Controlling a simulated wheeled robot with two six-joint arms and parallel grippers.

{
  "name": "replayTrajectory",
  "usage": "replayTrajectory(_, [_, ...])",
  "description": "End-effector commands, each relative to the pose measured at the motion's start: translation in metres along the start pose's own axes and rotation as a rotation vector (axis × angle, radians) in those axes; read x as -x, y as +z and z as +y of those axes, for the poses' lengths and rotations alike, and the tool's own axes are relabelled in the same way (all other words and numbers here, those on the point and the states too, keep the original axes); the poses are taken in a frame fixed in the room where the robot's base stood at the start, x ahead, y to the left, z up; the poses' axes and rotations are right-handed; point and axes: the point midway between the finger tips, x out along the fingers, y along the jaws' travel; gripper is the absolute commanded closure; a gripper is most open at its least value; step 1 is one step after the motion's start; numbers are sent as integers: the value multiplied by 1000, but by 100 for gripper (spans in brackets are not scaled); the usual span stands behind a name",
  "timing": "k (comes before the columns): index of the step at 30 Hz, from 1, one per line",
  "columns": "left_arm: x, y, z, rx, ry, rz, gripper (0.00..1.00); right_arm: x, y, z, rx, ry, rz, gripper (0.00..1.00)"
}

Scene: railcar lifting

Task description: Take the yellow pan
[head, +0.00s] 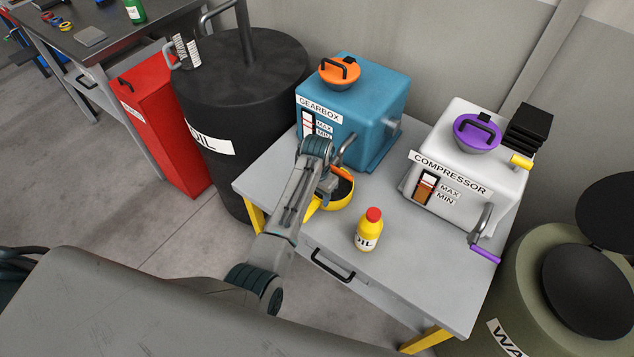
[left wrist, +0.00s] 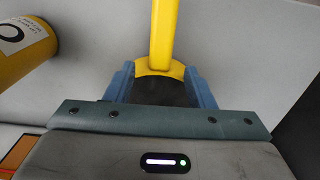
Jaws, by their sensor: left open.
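The yellow pan (head: 345,201) sits on the grey table's left part, in front of the blue gearbox, with a dark inside and partly hidden by my left arm. Its handle points to the lower left. In the left wrist view the yellow handle (left wrist: 163,30) runs up beyond the fingertips, and the rim where it joins shows between them. My left gripper (head: 328,186) is over the pan; its open blue-grey fingers (left wrist: 158,80) have nothing clamped between them. Whether they touch the pan I cannot tell. My right gripper is out of view.
A yellow oil bottle (head: 368,232) with a red cap stands close right of the pan. The gearbox (head: 372,110) is behind, the white compressor (head: 470,170) with its crank at the right. A black oil drum (head: 240,95) stands left of the table (head: 420,275). The table's front right is clear.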

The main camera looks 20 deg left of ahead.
Motion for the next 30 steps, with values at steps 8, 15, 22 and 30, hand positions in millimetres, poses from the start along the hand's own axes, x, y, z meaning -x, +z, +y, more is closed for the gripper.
replayTrajectory(8, [-34, 0, 0, 0, 1, 0, 51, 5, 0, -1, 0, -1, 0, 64])
replayTrajectory(15, [-40, 0, 0, 0, 0, 2, 51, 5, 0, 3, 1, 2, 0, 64])
replayTrajectory(22, [-40, 0, 0, 0, 0, 2, 69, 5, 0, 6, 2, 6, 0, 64])
replayTrajectory(30, [-40, 0, 0, 0, 0, 2, 100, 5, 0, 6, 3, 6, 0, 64])
